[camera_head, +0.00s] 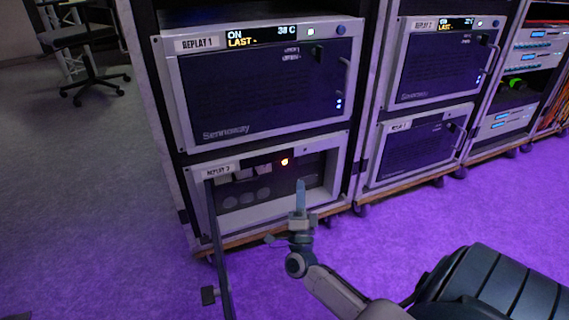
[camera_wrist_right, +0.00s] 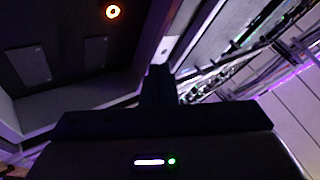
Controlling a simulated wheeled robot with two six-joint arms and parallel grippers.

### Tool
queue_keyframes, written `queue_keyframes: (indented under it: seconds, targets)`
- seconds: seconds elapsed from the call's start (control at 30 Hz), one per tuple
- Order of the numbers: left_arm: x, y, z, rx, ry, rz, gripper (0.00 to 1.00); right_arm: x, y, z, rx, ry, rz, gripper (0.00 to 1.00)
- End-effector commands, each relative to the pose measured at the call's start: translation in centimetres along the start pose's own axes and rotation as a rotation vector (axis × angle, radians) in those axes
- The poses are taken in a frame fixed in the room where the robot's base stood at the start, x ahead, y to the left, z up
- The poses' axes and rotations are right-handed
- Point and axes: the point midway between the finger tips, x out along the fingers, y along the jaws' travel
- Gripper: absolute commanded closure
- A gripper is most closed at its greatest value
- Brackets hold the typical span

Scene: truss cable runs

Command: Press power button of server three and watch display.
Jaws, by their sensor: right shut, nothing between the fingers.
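The lower left server (camera_head: 240,226) has a label that starts with "REPLAY"; its digit is hard to read. Its front door (camera_head: 221,255) stands open, swung out at the left and seen nearly edge-on. Inside the recess a small round power button (camera_head: 284,161) glows orange; it also shows as a glowing ring in the right wrist view (camera_wrist_right: 113,12). I see no lit display text on this server. My right gripper (camera_head: 300,183) is shut and empty, pointing up in front of the recess, below and right of the button. In the wrist view its fingers (camera_wrist_right: 160,82) are dark. My left gripper is out of view.
Above is the server REPLAY 1 (camera_head: 262,90), its display (camera_head: 255,37) reading ON, 38 C and LAST. More servers (camera_head: 445,62) stand in racks to the right. An office chair (camera_head: 85,45) is at the back left. The grey floor (camera_head: 75,190) at left is clear.

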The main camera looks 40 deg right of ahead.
Motion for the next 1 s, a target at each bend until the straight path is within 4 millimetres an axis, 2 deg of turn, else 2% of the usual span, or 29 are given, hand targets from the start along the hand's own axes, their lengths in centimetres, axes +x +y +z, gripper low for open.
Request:
queue_keyframes:
  seconds: [0.4, 0.6, 1.0]
  targets:
    - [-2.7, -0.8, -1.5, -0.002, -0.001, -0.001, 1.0, 3.6, 3.0, 2.9, 0.001, 0.001, -0.003, 1.0]
    - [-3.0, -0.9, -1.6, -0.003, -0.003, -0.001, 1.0, 5.2, 3.9, 3.8, 0.0, 0.001, -0.002, 1.0]
    - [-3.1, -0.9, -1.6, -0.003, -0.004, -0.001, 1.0, 5.9, 4.2, 4.2, 0.0, 0.0, -0.001, 1.0]
